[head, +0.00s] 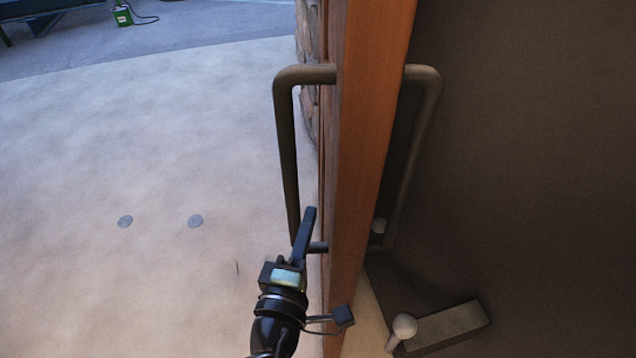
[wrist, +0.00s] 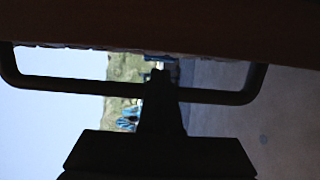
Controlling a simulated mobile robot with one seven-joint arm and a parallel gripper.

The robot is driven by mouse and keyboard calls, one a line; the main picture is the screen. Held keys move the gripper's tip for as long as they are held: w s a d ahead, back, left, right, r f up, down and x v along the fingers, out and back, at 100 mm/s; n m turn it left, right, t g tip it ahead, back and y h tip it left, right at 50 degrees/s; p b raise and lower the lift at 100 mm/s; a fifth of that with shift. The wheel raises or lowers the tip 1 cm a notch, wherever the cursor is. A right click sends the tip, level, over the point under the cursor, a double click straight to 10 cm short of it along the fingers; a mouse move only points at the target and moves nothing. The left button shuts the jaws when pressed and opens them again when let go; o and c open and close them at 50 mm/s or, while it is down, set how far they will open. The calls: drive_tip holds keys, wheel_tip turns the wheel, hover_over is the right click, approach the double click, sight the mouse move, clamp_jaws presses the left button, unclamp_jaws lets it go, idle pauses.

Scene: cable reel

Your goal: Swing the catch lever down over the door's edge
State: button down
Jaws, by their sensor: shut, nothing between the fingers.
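The brown wooden door (head: 362,150) is seen nearly edge-on in the head view; its dark face spans the top of the wrist view (wrist: 160,25). What looks like the catch lever (head: 450,327) is a grey bar low on the right of the door, with a pale round knob (head: 404,325) at its left end. It lies apart from the door's edge. My gripper (head: 309,214) is shut and empty on the left of the door, close to the lower end of the left handle. In the wrist view its fingers (wrist: 159,80) overlap the handle bar; I cannot tell whether they touch.
A dark bar handle (head: 285,150) stands out from the door's left face, and another (head: 420,140) from its right face. The handle also crosses the wrist view (wrist: 60,88). Pale open floor (head: 130,150) lies to the left. A green box (head: 122,16) is far off.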

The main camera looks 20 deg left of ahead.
drive_tip(key=w+p, duration=0.1)
drive_tip(key=w, duration=0.5)
drive_tip(key=shift+w+a, duration=0.15)
drive_tip(key=shift+a, duration=0.15)
drive_tip(key=shift+d, duration=0.1)
